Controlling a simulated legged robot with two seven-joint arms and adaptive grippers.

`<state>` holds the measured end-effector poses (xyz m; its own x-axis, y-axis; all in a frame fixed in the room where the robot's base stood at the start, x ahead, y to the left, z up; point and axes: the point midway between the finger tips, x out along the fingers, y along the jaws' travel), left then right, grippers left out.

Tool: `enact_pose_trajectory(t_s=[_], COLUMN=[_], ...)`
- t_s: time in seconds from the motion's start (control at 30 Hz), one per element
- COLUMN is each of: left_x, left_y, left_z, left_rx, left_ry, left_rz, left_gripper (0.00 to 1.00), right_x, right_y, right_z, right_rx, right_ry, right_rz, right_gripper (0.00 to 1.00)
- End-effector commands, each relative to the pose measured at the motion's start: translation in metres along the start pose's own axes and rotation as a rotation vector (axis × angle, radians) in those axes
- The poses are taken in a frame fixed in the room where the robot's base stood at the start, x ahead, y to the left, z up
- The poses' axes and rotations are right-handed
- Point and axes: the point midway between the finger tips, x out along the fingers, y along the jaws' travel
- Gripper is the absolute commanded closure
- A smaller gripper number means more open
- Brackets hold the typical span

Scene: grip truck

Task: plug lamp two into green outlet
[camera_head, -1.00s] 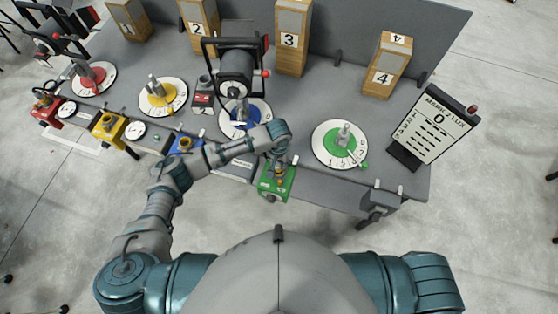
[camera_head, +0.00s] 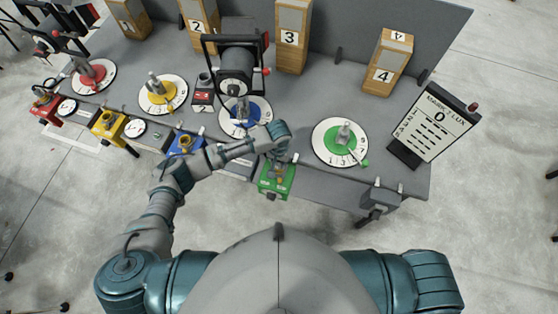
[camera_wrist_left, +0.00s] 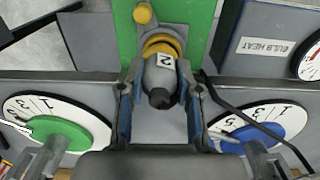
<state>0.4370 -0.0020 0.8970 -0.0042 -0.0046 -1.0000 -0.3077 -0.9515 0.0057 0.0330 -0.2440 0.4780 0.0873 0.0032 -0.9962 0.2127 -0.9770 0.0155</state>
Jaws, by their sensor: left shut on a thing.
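The green outlet box (camera_head: 276,182) hangs at the table's front edge, right of the blue one. In the left wrist view, the green outlet (camera_wrist_left: 124,40) has a yellow ring socket (camera_wrist_left: 163,42). A grey plug (camera_wrist_left: 160,76) marked 2 lies between the fingers of my left gripper (camera_wrist_left: 162,95), which is shut on it. The plug's far end meets the yellow ring; how deep it sits is hidden. A black cable runs beside the right finger. In the head view, my left gripper (camera_head: 279,160) is over the green box. My right gripper is out of view.
A black lamp (camera_head: 236,62) stands behind the blue dial (camera_head: 239,116). The green dial (camera_head: 341,143) is right of my gripper. Red, yellow and blue (camera_head: 185,144) outlets line the front edge leftward. A lux board (camera_head: 436,122) stands at the right, numbered wooden boxes (camera_head: 388,62) behind.

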Motion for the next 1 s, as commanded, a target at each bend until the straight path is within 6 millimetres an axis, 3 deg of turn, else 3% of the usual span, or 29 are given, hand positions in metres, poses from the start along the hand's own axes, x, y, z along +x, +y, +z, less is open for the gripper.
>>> enact_pose_trajectory(t_s=[0.3,0.33,0.43,0.67,0.73,1.0], left_x=[0.0056,0.0055,0.0053,0.0054,0.0056,0.0056], left_y=[0.0011,0.0012,0.001,0.0007,0.0005,0.0004], left_z=[0.0,0.0,-0.0001,0.0,0.0002,0.0002], left_rx=[0.001,0.002,0.002,0.001,0.001,0.001], left_ry=[0.001,0.001,0.001,0.0,0.0,0.0], left_rz=[0.003,0.003,0.003,0.002,0.001,0.001], left_gripper=[1.0,0.62,0.37,0.37,0.21,0.21], right_x=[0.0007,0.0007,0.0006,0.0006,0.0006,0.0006], right_y=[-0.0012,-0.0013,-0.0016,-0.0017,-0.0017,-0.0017], right_z=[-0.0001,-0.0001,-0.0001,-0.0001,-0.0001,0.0], right_rx=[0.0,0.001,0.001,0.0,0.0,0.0], right_ry=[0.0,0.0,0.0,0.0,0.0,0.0], right_rz=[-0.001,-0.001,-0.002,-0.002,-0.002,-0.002], right_gripper=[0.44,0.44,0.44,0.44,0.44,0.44])
